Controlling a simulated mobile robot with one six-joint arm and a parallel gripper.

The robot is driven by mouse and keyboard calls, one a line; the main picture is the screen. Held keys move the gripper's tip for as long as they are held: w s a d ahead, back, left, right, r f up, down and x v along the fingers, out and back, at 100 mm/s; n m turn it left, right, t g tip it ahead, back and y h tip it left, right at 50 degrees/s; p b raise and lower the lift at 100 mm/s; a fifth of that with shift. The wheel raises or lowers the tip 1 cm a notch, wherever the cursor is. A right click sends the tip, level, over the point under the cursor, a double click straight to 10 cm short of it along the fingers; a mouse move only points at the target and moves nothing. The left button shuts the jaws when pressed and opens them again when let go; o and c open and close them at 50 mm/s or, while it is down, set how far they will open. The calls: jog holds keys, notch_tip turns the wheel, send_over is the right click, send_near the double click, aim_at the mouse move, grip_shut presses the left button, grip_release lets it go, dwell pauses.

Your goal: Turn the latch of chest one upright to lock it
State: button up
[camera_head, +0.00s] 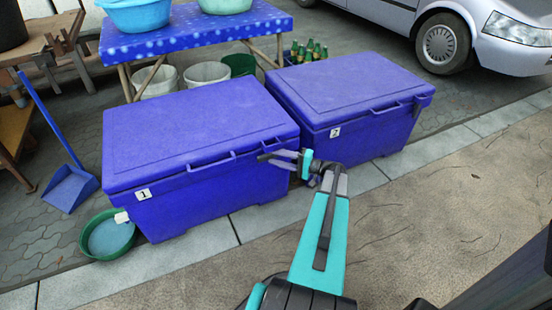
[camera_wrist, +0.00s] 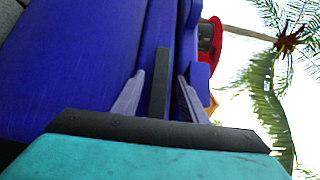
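Chest one (camera_head: 200,135) is a blue lidded box with a white "1" label, at left centre in the head view; its lid is shut. Its latch (camera_head: 263,157) is a dark bar at the right part of the front, below the lid edge, lying about level. In the wrist view, which is turned on its side, the dark latch (camera_wrist: 159,85) stands between my two grey fingers. My gripper (camera_head: 281,159) is open around the latch at the chest front. A narrow gap shows on each side of the bar. The latch's base is partly hidden by my gripper.
Chest two (camera_head: 350,90), blue with a "2" label, stands close to the right of chest one. A green basin (camera_head: 110,236) and blue dustpan (camera_head: 70,188) lie at left. A blue table (camera_head: 195,35) stands behind. The pavement in front (camera_head: 430,220) is clear.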

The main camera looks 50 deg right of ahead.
grip_shut()
jog(key=n+g+h, duration=0.2)
jog(key=n+g, duration=0.1)
jog(key=shift+a+r+b, duration=0.2)
jog(key=shift+r+b, duration=0.2)
jog(key=n+g+h, duration=0.1)
jog(key=n+g+h+b, duration=0.1)
jog(key=shift+a+r+h, duration=0.2)
jog(key=shift+h, duration=0.2)
jog(key=n+g+h, duration=0.2)
jog(key=shift+w+a+r+h+b, duration=0.15)
jog(key=shift+a+h+b, duration=0.1)
jog(key=shift+h+b, duration=0.15)
jog(key=shift+w+n+g+h, duration=0.1)
jog(key=shift+n+g+h, duration=0.5)
jog(key=shift+n+h, duration=0.6)
jog(key=shift+h, duration=0.3)
